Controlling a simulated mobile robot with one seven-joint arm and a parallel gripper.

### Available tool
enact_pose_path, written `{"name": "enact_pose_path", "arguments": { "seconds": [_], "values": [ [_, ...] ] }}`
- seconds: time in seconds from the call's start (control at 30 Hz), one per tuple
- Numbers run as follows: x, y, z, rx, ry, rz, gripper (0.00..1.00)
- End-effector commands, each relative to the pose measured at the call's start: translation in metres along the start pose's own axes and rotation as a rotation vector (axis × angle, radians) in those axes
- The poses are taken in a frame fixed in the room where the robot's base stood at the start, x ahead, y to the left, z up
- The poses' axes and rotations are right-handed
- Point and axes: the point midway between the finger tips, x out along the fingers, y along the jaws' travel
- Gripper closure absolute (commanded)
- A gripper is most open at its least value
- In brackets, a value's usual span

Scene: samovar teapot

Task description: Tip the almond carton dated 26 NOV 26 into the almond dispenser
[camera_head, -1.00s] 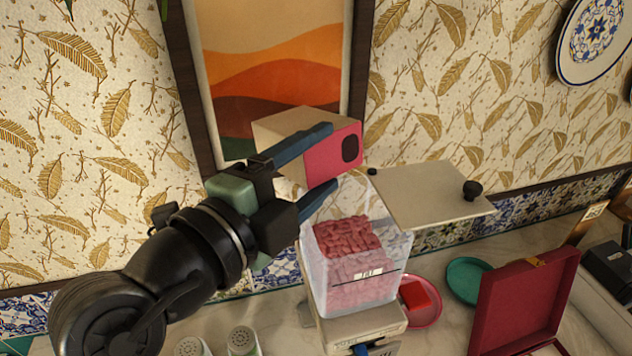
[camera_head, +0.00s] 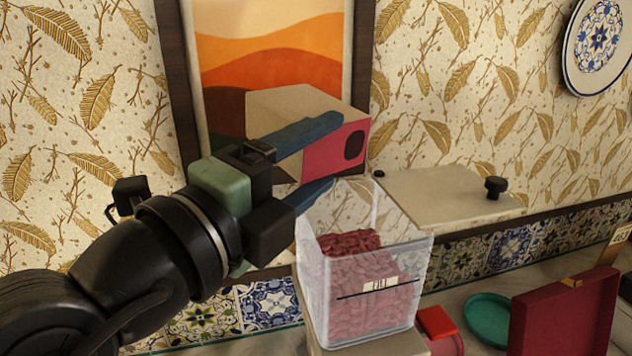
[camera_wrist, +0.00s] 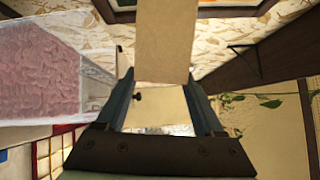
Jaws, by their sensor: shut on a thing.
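My gripper (camera_head: 331,150) is shut on a beige carton (camera_head: 290,108), with one blue finger on each side. The carton's pink end face has a dark opening (camera_head: 354,144) and points right. I cannot read a date on it. The carton lies on its side, above and slightly behind the clear almond dispenser (camera_head: 425,270). Reddish-brown almonds (camera_head: 350,243) fill the dispenser's lower part, with the pile rising above its dark line and label. No almonds show falling. In the wrist view the carton (camera_wrist: 165,45) is between the fingers and the dispenser (camera_wrist: 85,75) is at left.
A flat beige lid (camera_head: 440,193) with a black knob sticks out behind and right of the dispenser. A red open box (camera_head: 560,315), a teal dish (camera_head: 488,318) and a red block (camera_head: 436,322) stand at lower right. A framed picture (camera_head: 270,40) hangs behind the carton.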

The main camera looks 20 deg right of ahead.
Motion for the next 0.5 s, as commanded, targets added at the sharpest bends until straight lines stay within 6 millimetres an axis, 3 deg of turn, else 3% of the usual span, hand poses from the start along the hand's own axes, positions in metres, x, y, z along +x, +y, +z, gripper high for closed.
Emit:
{"name": "enact_pose_path", "arguments": {
  "seconds": [0.5],
  "values": [
    [-0.001, 0.019, -0.003, 0.171, -0.002, -0.055, 1.00]
  ]
}}
